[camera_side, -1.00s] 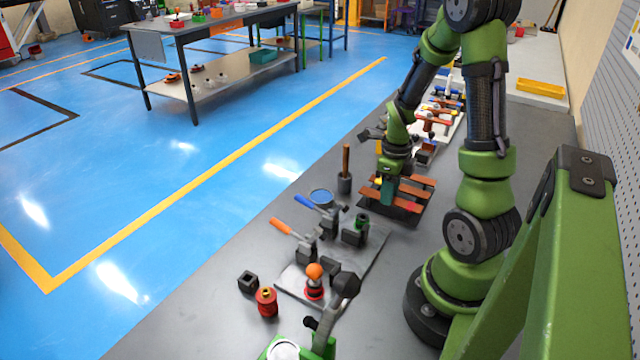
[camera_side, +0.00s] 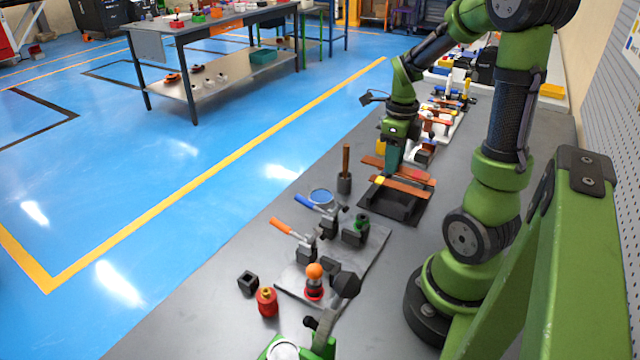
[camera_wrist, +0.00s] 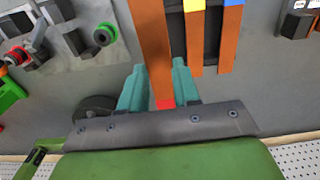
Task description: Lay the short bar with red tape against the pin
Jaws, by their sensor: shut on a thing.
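My gripper (camera_side: 391,170) is over the dark bar rack (camera_side: 397,208) in the side view. In the wrist view, its teal fingers (camera_wrist: 159,72) are shut on a copper bar (camera_wrist: 153,40) with red tape (camera_wrist: 165,103) near the palm end. The held bar looks raised above the rack; the exact gap is hard to tell. The bending fixture's grey plate (camera_side: 372,250) stands nearer the side camera. It carries a green-topped post (camera_side: 362,221) and a red-based post with an orange ball (camera_side: 314,272). I cannot tell which one is the pin.
Other copper bars lie on the rack, with yellow (camera_wrist: 191,6) and blue tape (camera_wrist: 233,2). Toggle clamps with orange (camera_side: 281,226) and blue handles (camera_side: 306,202) stand on the fixture.

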